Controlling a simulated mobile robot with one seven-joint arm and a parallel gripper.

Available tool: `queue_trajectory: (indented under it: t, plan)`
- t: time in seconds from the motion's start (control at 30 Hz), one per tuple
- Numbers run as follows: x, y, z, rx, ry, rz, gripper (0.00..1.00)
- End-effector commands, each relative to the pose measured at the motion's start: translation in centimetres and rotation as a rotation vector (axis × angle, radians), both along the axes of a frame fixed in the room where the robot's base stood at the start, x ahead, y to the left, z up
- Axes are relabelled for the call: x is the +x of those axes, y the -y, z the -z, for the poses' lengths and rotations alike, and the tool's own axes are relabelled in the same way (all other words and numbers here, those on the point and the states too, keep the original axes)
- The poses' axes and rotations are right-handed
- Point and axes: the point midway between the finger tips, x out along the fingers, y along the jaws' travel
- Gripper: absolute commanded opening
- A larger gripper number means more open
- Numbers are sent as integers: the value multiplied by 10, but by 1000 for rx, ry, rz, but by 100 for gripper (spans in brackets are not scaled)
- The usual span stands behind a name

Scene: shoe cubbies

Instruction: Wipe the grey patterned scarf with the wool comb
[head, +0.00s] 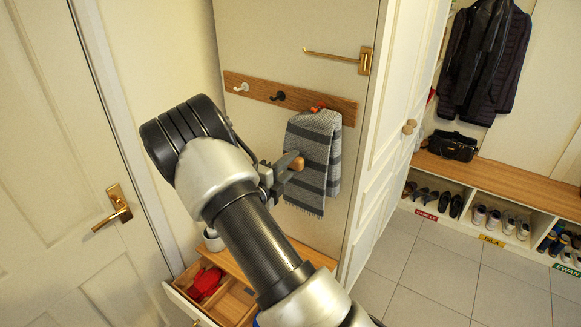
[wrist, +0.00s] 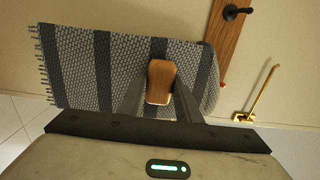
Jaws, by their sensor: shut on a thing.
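The grey patterned scarf (head: 313,145), with darker stripes and a fringed end, hangs from the right part of the wooden hook rail. It fills much of the upper left of the wrist view (wrist: 78,70). My gripper (head: 284,166) is in front of the scarf's left side, shut on the wool comb (head: 295,163). In the wrist view, the fingers (wrist: 159,98) stand either side of the comb's brown wooden part (wrist: 160,78), which overlaps the scarf. The comb's working face is hidden, and I cannot tell whether it touches the cloth.
The hook rail (head: 250,86) has a white hook and a black hook left of the scarf. A brass bar (head: 335,56) sticks out above. An open drawer (head: 185,298) with a red item (head: 205,283) lies below. A white cabinet door (head: 385,150) stands to the right.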

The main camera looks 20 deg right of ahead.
Motion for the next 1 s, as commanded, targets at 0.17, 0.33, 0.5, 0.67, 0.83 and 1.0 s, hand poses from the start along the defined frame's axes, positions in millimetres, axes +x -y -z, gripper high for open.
queue_trajectory:
  t: [0.17,0.33,0.5,0.67,0.83,1.0]
  plan:
    - [0,1,6,-1,-1,0,10]
    - [0,1,21,-1,-1,0,10]
    - [1,2,36,-1,-2,0,10]
    - [1,3,42,0,0,1,10]
    - [0,4,42,1,-1,2,10]
    - [-3,-1,41,1,-2,3,10]
